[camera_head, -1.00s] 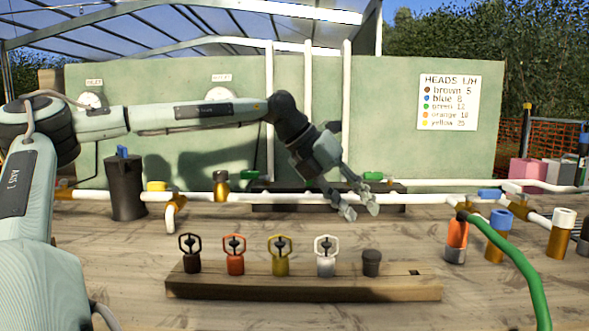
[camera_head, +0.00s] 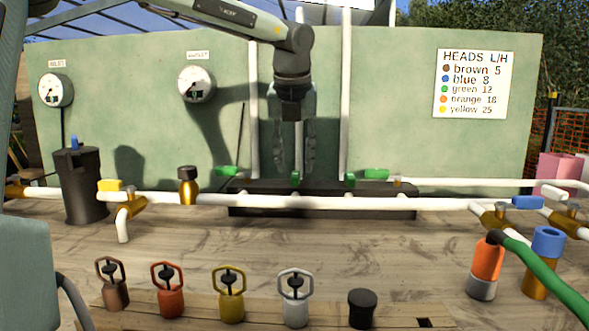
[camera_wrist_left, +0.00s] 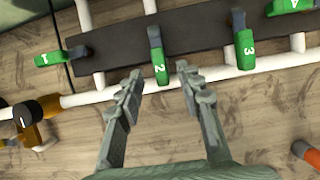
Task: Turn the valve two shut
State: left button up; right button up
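Valve two's green handle, marked 2, (camera_wrist_left: 157,55) stands on the dark manifold block; it also shows in the head view (camera_head: 295,178). In the wrist view the handle lies lengthwise, across the block's length. My left gripper (camera_head: 295,160) points down above valve two. I cannot tell any contact. My right gripper is not in view.
Valve one (camera_wrist_left: 62,56) and valve four (camera_wrist_left: 289,6) have crosswise handles. Valve three (camera_wrist_left: 244,45) stands lengthwise close to the right. A white pipe (camera_head: 320,202) runs in front of the block (camera_head: 240,198). The green board (camera_head: 110,100) with gauges and risers stands behind.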

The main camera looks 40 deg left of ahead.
pick_arm(q)
jog(key=shift+x, duration=1.3)
grip_shut()
